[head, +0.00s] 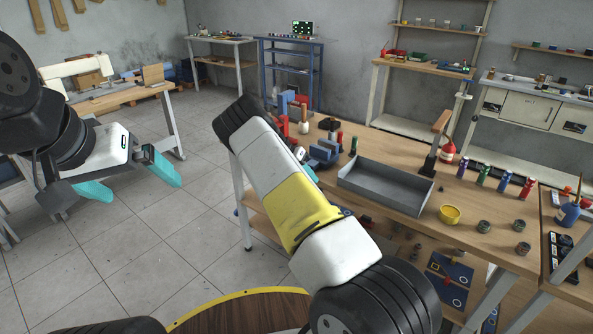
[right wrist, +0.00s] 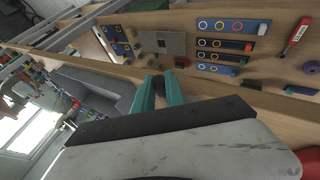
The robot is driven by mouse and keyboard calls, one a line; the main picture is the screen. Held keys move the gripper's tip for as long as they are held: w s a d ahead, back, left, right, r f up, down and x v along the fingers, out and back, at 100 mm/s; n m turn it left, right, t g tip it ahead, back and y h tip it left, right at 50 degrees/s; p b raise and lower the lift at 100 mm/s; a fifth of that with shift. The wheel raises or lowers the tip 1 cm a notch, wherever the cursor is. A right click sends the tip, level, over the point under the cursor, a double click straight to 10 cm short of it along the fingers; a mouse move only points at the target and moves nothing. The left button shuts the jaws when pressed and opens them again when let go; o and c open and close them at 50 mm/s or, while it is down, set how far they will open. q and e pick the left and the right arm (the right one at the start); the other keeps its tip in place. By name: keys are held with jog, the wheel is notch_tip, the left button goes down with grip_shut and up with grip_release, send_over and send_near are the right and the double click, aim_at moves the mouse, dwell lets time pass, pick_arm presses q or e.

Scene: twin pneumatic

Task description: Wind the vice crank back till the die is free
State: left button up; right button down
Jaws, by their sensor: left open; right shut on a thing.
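A blue vice-like body (head: 325,151) stands on the workbench (head: 400,196), partly behind my right arm in the head view. My right gripper (right wrist: 159,80) is shut on a small dark piece (right wrist: 157,87), seen between its teal fingertips in the right wrist view. This looks like the crank's handle, but the rest of the crank is hidden. In the head view my right forearm covers almost all of this gripper. I cannot make out the die or the jaw gap. My left gripper (head: 143,190) is open and empty over the floor, well left of the bench.
A grey tray (head: 385,187) lies on the bench right of the vice; it also shows in the right wrist view (right wrist: 95,90).

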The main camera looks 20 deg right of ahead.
jog(key=shift+w+a+r+n+g+h, duration=0.15)
jog(key=shift+r+n+g+h, duration=0.15)
jog(key=shift+g+h, duration=0.35)
jog(key=shift+w+r+n+g+h, duration=0.1)
jog(key=shift+r+n+g+h, duration=0.2)
jog(key=shift+g+h, duration=0.35)
jog(key=shift+r+g+h, duration=0.2)
jog(key=shift+g+h, duration=0.1)
jog(key=c, duration=1.4)
grip_release()
